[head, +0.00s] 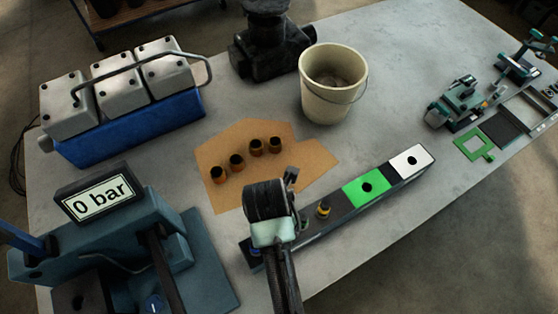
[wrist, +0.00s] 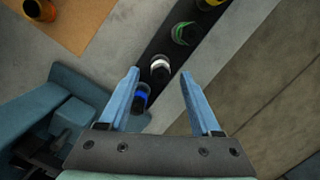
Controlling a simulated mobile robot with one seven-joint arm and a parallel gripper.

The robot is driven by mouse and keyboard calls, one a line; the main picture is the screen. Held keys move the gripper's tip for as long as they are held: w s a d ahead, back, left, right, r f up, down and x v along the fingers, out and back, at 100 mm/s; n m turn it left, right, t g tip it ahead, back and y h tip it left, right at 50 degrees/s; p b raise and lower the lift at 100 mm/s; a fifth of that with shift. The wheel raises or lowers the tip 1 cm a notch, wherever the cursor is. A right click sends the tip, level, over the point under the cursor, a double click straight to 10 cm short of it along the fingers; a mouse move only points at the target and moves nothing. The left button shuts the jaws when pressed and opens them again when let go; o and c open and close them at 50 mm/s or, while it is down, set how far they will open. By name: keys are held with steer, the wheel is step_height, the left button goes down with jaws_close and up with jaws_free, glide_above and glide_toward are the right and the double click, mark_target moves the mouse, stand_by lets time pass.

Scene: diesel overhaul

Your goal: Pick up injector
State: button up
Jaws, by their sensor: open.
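A dark rack (head: 400,180) lies on the grey table and holds a row of upright injectors. In the wrist view they are a blue-ringed injector (wrist: 140,98), a white-ringed injector (wrist: 160,68), a green-ringed injector (wrist: 185,33) and a yellow-ringed injector (wrist: 210,4). The yellow-ringed one also shows in the head view (head: 323,210). My gripper (wrist: 160,74) is open and empty above the rack. The white-ringed injector appears between its fingertips; I cannot tell the height gap. In the head view my arm hides the fingers and part of the rack.
A green plate (head: 366,187) and a white plate (head: 410,161) with holes are on the rack's right end. A test stand (head: 110,245) reading 0 bar is left. Several orange-brown cylinders stand on a tan mat (head: 225,195). A bucket (head: 333,100) stands behind.

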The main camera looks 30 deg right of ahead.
steer(key=shift+s+f, duration=0.2)
steer(key=shift+f, duration=0.15)
steer(key=shift+w+d+f+p, duration=0.15)
steer(key=shift+f+p, duration=0.65)
steer(key=shift+f, duration=1.35)
jaws_close()
steer(key=shift+w+r, duration=0.1)
